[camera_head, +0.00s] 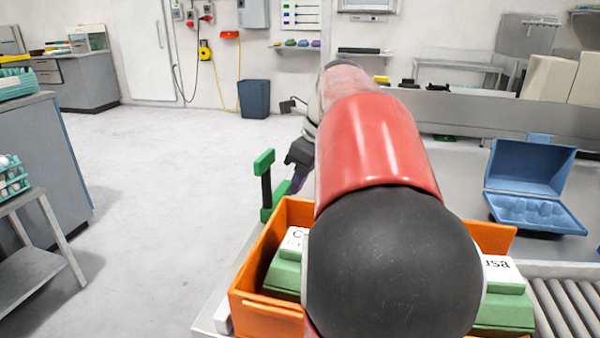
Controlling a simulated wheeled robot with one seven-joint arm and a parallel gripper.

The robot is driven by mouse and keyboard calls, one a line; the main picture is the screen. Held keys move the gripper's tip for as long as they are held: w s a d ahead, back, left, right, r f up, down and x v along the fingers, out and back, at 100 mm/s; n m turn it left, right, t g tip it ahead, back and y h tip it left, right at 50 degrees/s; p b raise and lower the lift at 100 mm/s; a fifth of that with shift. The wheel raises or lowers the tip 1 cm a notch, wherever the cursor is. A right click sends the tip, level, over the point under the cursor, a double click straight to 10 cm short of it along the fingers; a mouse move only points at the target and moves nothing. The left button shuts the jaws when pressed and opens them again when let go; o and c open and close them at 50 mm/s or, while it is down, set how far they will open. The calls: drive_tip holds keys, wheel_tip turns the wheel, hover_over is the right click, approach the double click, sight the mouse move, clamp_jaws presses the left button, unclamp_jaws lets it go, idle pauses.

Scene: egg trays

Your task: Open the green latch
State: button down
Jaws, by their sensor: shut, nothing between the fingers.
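The green latch (264,162) stands upright at the left edge of the work table, with a green top, a dark stem and a green base. My gripper (298,178) shows only in part, just right of the latch, beyond the orange crate. It is dark, shut and empty, and its tip is near the latch's base. I cannot tell whether it touches the latch. My red and black arm hides most of the gripper and the middle of the table.
An orange crate (262,318) with green egg boxes (284,277) stands in front of the latch, partly behind my arm. An open blue egg box (530,168) lies to the right. A roller conveyor (568,305) is at the lower right. The floor left of the table is clear.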

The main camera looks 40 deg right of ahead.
drive_tip(key=shift+w, duration=0.25)
idle(0.4)
drive_tip(key=v, duration=0.7)
drive_tip(key=shift+s+r, duration=0.15)
drive_tip(key=shift+r, duration=0.2)
